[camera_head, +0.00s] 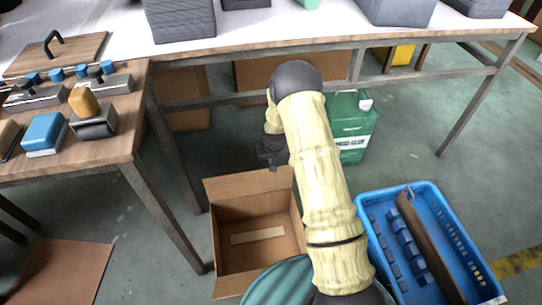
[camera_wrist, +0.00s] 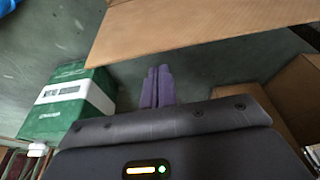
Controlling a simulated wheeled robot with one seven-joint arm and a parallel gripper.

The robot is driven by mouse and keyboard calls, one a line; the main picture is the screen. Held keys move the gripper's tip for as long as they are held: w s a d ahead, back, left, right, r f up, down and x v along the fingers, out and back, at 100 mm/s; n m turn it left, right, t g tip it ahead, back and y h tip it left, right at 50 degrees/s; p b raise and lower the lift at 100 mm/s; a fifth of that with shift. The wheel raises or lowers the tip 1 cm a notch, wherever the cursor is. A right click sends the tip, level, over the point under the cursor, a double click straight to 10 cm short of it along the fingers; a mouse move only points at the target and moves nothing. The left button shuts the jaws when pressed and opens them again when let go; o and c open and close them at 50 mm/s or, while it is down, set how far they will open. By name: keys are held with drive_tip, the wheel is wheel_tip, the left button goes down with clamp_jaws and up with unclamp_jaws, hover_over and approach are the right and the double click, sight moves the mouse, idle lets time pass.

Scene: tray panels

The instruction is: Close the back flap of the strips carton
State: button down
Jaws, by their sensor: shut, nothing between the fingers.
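The strips carton (camera_head: 219,262) is a brown open box on the floor in the head view, with a pale strip (camera_head: 257,236) lying on its bottom. Its back flap (camera_head: 235,186) is open, sticking up and back from the far edge. My arm covers the carton's right side. My gripper (camera_head: 270,164) is just behind the flap, near its right end. In the wrist view its two purple fingers (camera_wrist: 157,88) are together and empty. A cardboard panel, apparently the back flap (camera_wrist: 200,30), spans the top of that view; I cannot tell whether the fingers touch it.
A green canister (camera_head: 352,128) stands behind my arm and shows at left in the wrist view (camera_wrist: 70,105). A blue crate (camera_head: 455,215) with small blocks is at right. A wooden table (camera_head: 60,165) stands left, a long bench (camera_head: 300,42) behind, with cardboard boxes (camera_head: 185,98) underneath.

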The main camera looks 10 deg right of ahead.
drive_tip(key=shift+s, duration=0.95)
drive_tip(key=shift+s+d+b, duration=0.1)
drive_tip(key=shift+d+b, duration=0.1)
drive_tip(key=shift+b, duration=0.2)
